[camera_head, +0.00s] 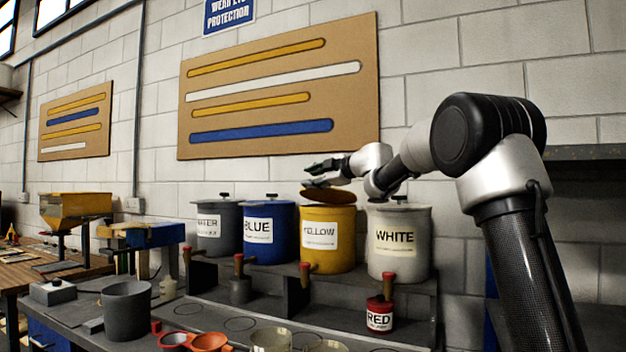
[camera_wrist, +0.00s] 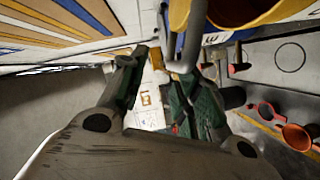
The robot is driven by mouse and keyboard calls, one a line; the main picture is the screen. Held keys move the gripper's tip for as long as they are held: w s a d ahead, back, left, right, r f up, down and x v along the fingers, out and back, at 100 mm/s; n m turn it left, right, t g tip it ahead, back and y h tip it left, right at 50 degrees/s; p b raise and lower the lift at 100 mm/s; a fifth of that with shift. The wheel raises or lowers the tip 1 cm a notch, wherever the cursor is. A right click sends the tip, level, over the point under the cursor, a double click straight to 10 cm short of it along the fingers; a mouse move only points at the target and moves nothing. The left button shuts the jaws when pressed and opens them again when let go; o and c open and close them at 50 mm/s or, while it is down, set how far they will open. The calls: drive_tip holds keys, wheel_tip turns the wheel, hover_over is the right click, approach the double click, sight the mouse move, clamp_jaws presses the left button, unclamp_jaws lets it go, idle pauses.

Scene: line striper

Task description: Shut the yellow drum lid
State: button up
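The yellow drum (camera_head: 328,240) stands on the raised shelf between the blue and white drums. Its lid (camera_head: 328,195) shows as a dark yellow, slightly tilted disc at the top; how far it stands open is hard to tell. My gripper (camera_head: 312,175) is just above the lid, reaching in from the right and pointing left. In the wrist view its two fingers (camera_wrist: 165,85) are apart, with nothing clearly between them. A yellow round rim (camera_wrist: 245,14) and a grey bent bar (camera_wrist: 190,38) show at the top of that view, close to the fingers.
The blue drum (camera_head: 268,235) and a dark grey drum (camera_head: 215,240) stand left, the white drum (camera_head: 400,245) right, under my arm. A small red pot (camera_head: 380,314) sits lower. A striped board (camera_head: 280,85) hangs on the wall behind. The air left of my gripper is free.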

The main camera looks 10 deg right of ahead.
drive_tip(key=v, duration=0.9)
idle(0.4)
